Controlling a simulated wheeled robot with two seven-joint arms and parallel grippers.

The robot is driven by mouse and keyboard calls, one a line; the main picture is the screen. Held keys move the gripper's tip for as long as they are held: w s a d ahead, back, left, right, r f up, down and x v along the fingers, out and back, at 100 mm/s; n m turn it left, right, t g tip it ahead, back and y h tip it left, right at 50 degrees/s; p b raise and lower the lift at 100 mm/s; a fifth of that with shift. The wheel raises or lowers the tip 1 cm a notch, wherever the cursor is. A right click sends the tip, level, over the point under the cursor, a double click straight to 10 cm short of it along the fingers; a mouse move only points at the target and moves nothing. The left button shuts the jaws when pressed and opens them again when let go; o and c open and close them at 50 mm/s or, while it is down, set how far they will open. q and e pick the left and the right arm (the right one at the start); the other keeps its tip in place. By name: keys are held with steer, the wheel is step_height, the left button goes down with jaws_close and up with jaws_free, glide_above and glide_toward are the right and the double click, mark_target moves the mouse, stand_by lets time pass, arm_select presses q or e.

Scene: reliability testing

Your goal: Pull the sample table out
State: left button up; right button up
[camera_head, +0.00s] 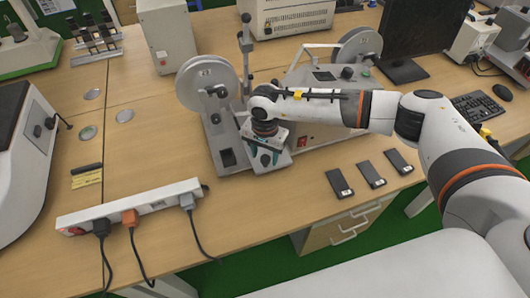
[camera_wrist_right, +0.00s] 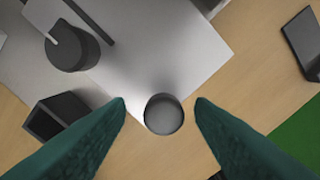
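The sample table appears to be the light grey plate (camera_wrist_right: 185,50) under my right gripper in the wrist view. A short round grey knob (camera_wrist_right: 164,115) stands at its near edge. In the head view it belongs to the white test machine (camera_head: 228,128) with large discs, and the gripper mostly hides it. My right gripper (camera_head: 265,158) points down over the machine's front. Its green fingers (camera_wrist_right: 161,106) are open, one on each side of the knob, with a gap showing on both sides. Whether the fingertips are level with the knob is unclear. My left gripper is not in view.
Three dark phone-like blocks (camera_head: 371,174) lie right of the machine near the table's front edge. A white power strip (camera_head: 130,205) with plugs and cables lies at front left. A monitor (camera_head: 402,40) and keyboard (camera_head: 483,107) stand at right. Bare wood lies before the machine.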

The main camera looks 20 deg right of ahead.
steer(key=shift+r, duration=0.25)
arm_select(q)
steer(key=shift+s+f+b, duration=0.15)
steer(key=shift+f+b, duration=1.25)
arm_select(e)
step_height(320, 180, up, 12)
steer(key=shift+f, duration=0.2)
